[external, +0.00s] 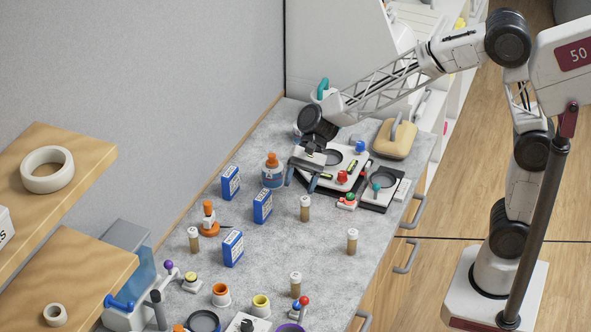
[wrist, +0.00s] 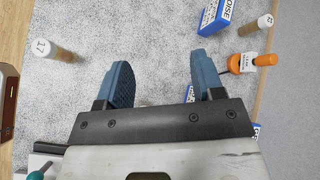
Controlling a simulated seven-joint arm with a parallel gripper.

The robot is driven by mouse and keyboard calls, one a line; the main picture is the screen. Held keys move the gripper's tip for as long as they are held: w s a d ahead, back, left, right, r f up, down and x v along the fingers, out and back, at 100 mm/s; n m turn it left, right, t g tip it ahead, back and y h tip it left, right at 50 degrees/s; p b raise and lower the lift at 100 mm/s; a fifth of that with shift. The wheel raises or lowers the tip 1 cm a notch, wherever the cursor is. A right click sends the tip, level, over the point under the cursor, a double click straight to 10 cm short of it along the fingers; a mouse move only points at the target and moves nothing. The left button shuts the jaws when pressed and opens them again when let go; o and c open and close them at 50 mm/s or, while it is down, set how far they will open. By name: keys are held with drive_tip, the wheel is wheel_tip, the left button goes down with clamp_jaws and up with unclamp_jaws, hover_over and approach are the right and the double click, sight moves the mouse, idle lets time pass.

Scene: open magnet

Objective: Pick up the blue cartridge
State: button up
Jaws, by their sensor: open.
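Three blue box-shaped cartridges with white labels stand on the grey counter (external: 330,215): one at the back (external: 231,182), one in the middle (external: 262,205) and one nearer the front (external: 232,248). In the wrist view one blue cartridge (wrist: 212,17) shows at the top, right of centre, with lettering on its side. Another blue piece (wrist: 255,130) is partly hidden at the right. My gripper (external: 302,180) is open and empty above the counter, to the right of the cartridges; its blue fingers also show in the wrist view (wrist: 160,70), with bare counter between them.
An orange-capped bottle (external: 272,172) stands just left of my gripper. Amber vials (external: 305,208) and an orange-based item (external: 208,222) stand around the cartridges. Black-and-white devices (external: 380,188) lie to the right. The counter's right middle has free room.

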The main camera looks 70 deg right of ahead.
sight(234, 235)
drive_tip(key=w+a+f+m+y, duration=0.1)
drive_tip(key=w+a+f+m, duration=0.2)
drive_tip(key=w+a+f, duration=0.1)
drive_tip(key=w+a+f+m+t+y, duration=0.1)
drive_tip(key=w+a+f+m+y, duration=0.1)
drive_tip(key=w+a, duration=0.4)
wheel_tip(234, 235, down, 2)
drive_tip(key=w+m, duration=0.1)
drive_tip(key=w, duration=0.1)
drive_tip(key=shift+w+a+y, duration=0.3)
drive_tip(key=shift+w, duration=0.05)
drive_tip(key=shift+f, duration=0.1)
drive_tip(key=shift+x, duration=1.3)
drive_tip(key=shift+x, duration=2.6)
drive_tip(key=c, duration=1)
